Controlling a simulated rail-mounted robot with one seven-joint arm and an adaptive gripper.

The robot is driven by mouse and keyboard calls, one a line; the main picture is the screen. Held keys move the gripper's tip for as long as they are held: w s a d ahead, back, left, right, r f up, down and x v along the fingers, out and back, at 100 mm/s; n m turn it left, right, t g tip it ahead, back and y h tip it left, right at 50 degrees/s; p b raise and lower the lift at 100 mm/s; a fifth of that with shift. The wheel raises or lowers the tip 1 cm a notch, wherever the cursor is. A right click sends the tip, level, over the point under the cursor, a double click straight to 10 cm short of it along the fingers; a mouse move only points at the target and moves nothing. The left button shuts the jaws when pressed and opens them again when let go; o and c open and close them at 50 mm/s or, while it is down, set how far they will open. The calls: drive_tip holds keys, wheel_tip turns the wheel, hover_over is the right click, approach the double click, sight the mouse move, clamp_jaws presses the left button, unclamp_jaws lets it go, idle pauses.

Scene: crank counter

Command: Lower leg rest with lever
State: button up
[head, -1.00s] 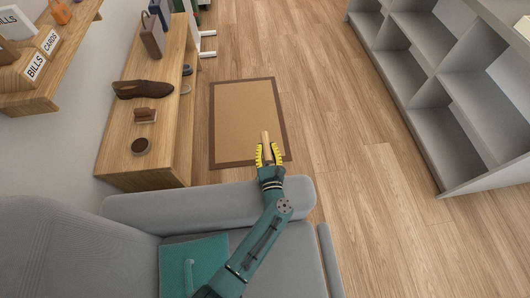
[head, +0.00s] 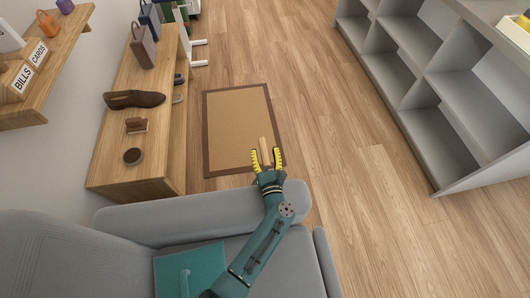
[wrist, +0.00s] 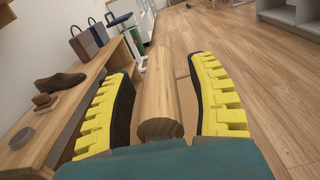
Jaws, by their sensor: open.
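The lever (wrist: 158,95) is a pale wooden bar beyond the armrest of the grey seat (head: 205,208). It shows in the head view (head: 264,146) just past my gripper (head: 266,154). My gripper is open, with one yellow-padded finger on each side of the lever. In the wrist view the bar lies between the fingers with a gap on both sides, its round end near the palm. The lever's mount is hidden. A narrow grey panel (head: 326,262) at the seat's front may be the leg rest; I cannot tell its angle.
A wooden bench (head: 160,168) with a brown shoe (head: 134,99), brush and bags stands at the left. A brown-edged mat (head: 238,110) lies on the floor. Grey shelves (head: 420,60) stand at the right. A teal item (head: 190,270) lies on the seat. Open floor lies between.

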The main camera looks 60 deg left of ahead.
drive_tip(key=v, duration=1.2)
